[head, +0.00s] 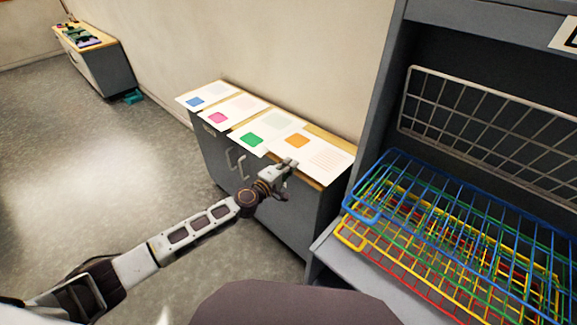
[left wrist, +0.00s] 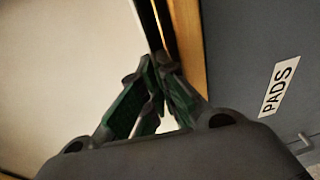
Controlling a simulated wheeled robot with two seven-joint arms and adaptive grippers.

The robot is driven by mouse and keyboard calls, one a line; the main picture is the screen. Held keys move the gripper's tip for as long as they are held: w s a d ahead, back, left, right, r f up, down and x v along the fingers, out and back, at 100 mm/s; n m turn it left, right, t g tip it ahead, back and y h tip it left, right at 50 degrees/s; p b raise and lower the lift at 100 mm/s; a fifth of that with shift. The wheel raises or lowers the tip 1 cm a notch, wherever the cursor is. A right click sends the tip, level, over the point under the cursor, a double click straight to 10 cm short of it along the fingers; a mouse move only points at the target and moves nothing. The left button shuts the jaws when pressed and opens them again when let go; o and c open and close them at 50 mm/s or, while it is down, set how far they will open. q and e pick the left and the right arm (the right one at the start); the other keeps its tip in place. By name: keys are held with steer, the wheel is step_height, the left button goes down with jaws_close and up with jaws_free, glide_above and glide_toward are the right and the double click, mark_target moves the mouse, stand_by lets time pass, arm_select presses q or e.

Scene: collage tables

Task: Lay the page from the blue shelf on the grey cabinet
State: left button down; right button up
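The blue shelf (head: 455,185) is the top wire tier of the rack at the right, and no page shows on it. The grey cabinet (head: 228,160) has a wooden top and stands against the wall. A white page with an orange square (head: 325,155) lies at the right end of its top, by my left gripper (head: 290,164). In the left wrist view, a white sheet (left wrist: 70,60) fills the left side, beside the wooden edge. The gripper's fingertips (left wrist: 155,68) are close together at the sheet's edge; whether they pinch it is unclear. My right gripper is out of view.
Green, yellow and red wire tiers sit below the blue shelf. Another cabinet (head: 100,70) stands far left. Open floor lies left.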

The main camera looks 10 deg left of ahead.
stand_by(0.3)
arm_select(q)
steer(key=c, duration=1.6)
jaws_free()
steer(key=shift+o, duration=0.2)
steer(key=shift+f, duration=0.1)
steer(key=shift+o, duration=0.4)
